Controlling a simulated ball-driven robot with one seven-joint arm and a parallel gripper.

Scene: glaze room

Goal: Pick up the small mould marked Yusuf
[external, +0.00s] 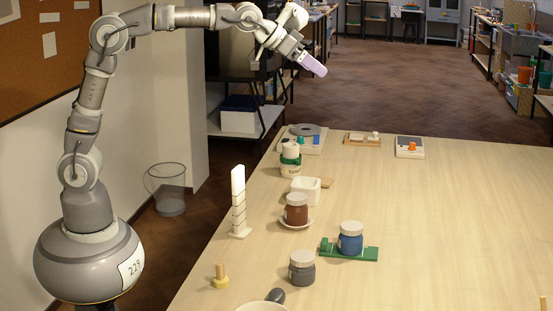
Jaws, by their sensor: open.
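A small white pot-like mould (291,171) with a green band and dark lettering stands near the table's left edge, toward the back. The lettering seems to begin "Yu", but it is too small to read fully. A white round piece (290,149) sits on its top. My gripper (318,70) is open, high above the far left end of the table. It is well above the mould and a little to its right, with lavender fingers pointing down and right. The gap between the fingers is not clear from this side.
A white square dish (305,190) stands just in front of the mould. Beyond it is a tray (314,146) with a grey disc. Brown (297,209), blue (350,239) and grey (302,268) jars and a white upright stand (239,204) are nearer. The table's right side is mostly clear.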

